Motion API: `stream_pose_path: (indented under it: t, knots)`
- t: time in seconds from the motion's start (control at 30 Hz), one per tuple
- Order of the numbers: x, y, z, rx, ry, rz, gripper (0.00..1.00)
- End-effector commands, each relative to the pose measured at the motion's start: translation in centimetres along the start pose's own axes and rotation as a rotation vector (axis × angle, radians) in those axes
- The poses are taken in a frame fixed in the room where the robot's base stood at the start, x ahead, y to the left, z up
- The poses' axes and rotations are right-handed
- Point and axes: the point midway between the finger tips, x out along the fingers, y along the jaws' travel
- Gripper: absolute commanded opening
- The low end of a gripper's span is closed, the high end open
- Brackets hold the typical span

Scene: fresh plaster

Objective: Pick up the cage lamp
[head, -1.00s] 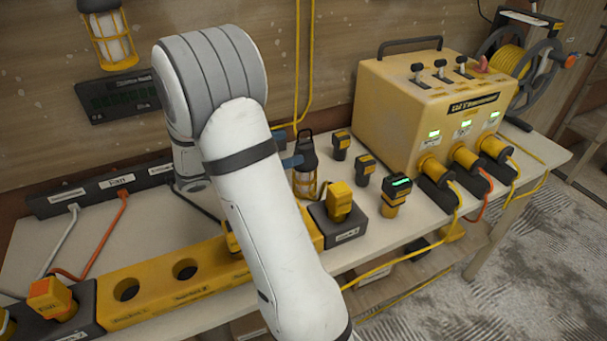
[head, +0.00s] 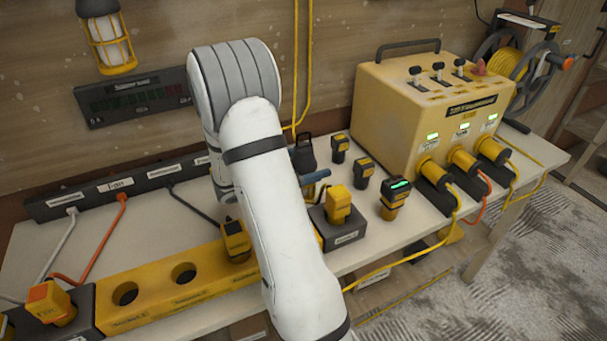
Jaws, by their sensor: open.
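A cage lamp with a dark top and handle (head: 303,148) stands on the workbench, right of my arm. Its lower part is largely hidden behind my gripper. My gripper (head: 314,178) shows only in part, as a blue finger in front of the lamp's lower body; the rest is behind my white arm. It is open. Whether it touches the lamp cannot be told. Another yellow cage lamp (head: 108,45) hangs on the wall at the upper left.
Several yellow-black plugs stand near the lamp, one in a dark block (head: 340,228). A yellow socket rail (head: 150,288) runs along the bench front. A yellow power box (head: 400,110) stands at the right. Yellow cables hang behind the lamp.

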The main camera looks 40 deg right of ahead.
Motion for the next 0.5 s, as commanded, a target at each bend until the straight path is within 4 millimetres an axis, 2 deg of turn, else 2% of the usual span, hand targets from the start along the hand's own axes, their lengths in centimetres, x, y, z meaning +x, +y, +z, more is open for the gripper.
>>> stream_pose_path:
  t: [0.2, 0.5]
  knots:
    - [-0.02, 0.02, -0.01, 0.0, 0.0, 0.001, 0.84]
    - [-0.06, 0.03, 0.0, 0.0, 0.0, 0.001, 0.59]
